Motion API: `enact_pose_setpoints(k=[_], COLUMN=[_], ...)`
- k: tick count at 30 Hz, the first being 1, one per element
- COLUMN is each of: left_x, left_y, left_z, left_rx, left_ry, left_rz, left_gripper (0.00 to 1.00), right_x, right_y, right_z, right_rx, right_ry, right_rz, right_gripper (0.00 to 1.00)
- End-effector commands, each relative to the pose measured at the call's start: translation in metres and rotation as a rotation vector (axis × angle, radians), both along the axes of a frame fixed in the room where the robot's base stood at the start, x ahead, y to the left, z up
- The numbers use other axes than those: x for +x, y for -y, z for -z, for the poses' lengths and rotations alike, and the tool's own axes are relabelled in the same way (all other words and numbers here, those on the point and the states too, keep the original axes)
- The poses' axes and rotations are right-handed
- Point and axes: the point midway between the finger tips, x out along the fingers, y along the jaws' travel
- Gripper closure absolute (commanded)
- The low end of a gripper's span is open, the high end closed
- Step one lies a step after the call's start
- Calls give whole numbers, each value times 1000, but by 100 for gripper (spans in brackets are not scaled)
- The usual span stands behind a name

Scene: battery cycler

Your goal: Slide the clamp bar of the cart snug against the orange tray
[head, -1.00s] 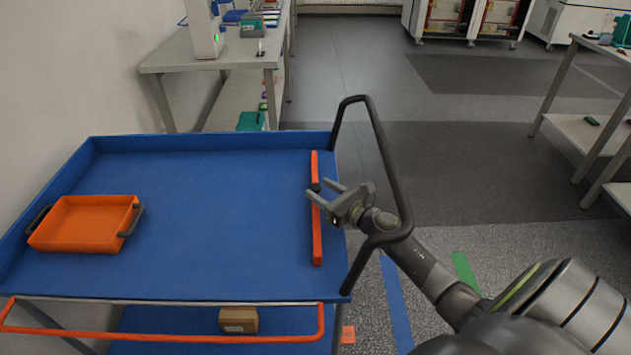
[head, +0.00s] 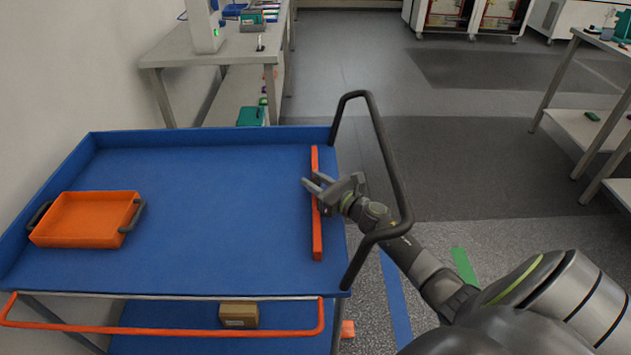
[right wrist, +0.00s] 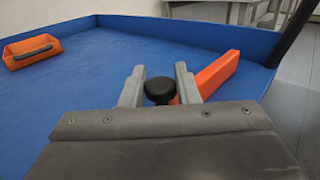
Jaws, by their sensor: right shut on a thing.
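The clamp bar (head: 317,232) is a long orange bar lying across the right part of the blue cart deck (head: 220,225). In the right wrist view the clamp bar (right wrist: 219,73) has a round black knob (right wrist: 160,89) beside it, between my fingers. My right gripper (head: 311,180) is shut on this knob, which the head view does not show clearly. The orange tray (head: 85,218), with dark side handles, sits at the left of the deck, well apart from the bar. The tray also shows in the right wrist view (right wrist: 33,52). My left gripper is not in view.
The deck between tray and bar is clear. Raised blue walls (head: 215,137) edge the cart. A black push handle (head: 384,165) stands at its right end, with my right arm reaching past it. A cardboard box (head: 238,315) lies on the lower shelf.

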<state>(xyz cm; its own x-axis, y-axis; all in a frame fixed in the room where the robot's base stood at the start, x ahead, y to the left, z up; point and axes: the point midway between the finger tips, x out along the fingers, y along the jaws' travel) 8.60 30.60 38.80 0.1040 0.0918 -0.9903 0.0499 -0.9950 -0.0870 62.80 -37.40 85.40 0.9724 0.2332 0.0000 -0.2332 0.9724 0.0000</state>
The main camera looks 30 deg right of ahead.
Motion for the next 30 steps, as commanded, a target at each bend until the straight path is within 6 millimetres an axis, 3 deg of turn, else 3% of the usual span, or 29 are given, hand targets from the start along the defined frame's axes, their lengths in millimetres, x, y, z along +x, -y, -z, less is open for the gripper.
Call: enact_pose_setpoints(k=[5, 13, 23, 24, 27, 30], left_x=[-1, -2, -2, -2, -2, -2], left_y=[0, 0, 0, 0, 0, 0], left_z=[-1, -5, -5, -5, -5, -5], left_rx=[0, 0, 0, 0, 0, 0], left_ry=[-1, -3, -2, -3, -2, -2], left_rz=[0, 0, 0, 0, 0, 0], left_gripper=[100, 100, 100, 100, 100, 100], right_x=[2, 22, 24, 24, 24, 23], right_y=[-3, -37, -39, -39, -39, -39], right_z=[0, 0, 0, 0, 0, 0], right_rx=[1, 4, 1, 1, 0, 0], right_ry=[1, 0, 0, 0, 0, 0], right_rz=[0, -2, -2, -2, -1, -1], right_gripper=[100, 100, 100, 66, 53, 51])
